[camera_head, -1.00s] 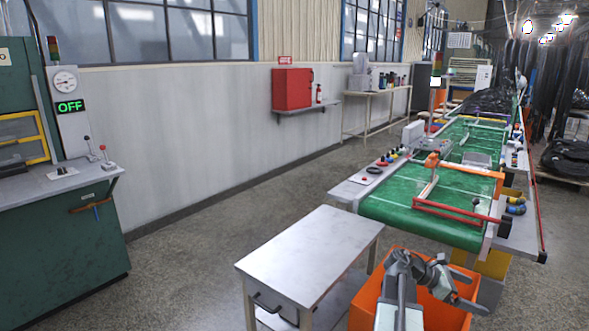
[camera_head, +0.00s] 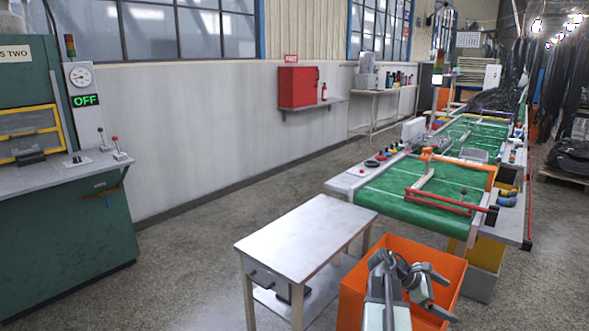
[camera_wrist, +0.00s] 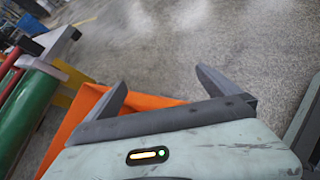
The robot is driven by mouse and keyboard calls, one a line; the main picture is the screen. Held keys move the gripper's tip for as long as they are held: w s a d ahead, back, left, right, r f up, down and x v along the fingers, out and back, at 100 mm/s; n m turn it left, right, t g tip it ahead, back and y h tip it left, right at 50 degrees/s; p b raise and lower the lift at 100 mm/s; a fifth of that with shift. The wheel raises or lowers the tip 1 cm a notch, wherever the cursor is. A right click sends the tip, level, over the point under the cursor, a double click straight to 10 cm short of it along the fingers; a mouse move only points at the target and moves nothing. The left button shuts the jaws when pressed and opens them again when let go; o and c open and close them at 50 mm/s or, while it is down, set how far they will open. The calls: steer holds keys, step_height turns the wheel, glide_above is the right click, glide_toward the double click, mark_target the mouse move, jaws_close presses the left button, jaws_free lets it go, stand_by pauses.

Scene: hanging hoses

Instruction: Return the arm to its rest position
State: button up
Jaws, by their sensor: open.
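My arm shows at the bottom of the head view, folded low in front of the orange bin. My gripper (camera_head: 449,298) points to the right and is over or in front of the bin; which one I cannot tell. In the wrist view my gripper (camera_wrist: 160,80) has its two dark fingers spread apart with nothing between them. Grey floor lies beyond the fingertips.
The orange bin (camera_head: 352,299) is close to my arm, and it also shows in the wrist view (camera_wrist: 75,120). A metal table (camera_head: 305,230) stands left of it. A green conveyor (camera_head: 420,205) lies behind. A green machine (camera_head: 70,235) stands at far left, with open floor between.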

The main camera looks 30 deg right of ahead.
steer(key=w+a+f+m+t+y+b, duration=0.1)
steer(key=w+a+f+t+b, duration=0.1)
steer(key=w+a+f, duration=0.35)
steer(key=w+a+f+m+t+y+b, duration=0.1)
steer(key=w+a+f+m+y, duration=0.15)
steer(key=w+a, duration=0.6)
steer(key=w+a+f+m+t+b, duration=0.1)
steer(key=w+a+f+t+b, duration=0.3)
steer(key=a, duration=0.6)
steer(key=w+a+f+m+y, duration=0.1)
steer(key=a+f+y, duration=0.15)
steer(key=a, duration=0.85)
steer(key=w+a+f+m+y+b, duration=0.1)
steer(key=a+f+m+y, duration=0.15)
steer(key=a, duration=0.85)
steer(key=w+a+f+y, duration=0.1)
steer(key=a+f+y, duration=0.15)
steer(key=a, duration=0.85)
step_height(320, 180, up, 34)
steer(key=h+p, duration=0.1)
steer(key=p, duration=3.2)
steer(key=shift+w+f+p, duration=0.15)
steer(key=shift+f+p, duration=0.1)
steer(key=shift+p, duration=0.15)
steer(key=shift+d+f, duration=0.1)
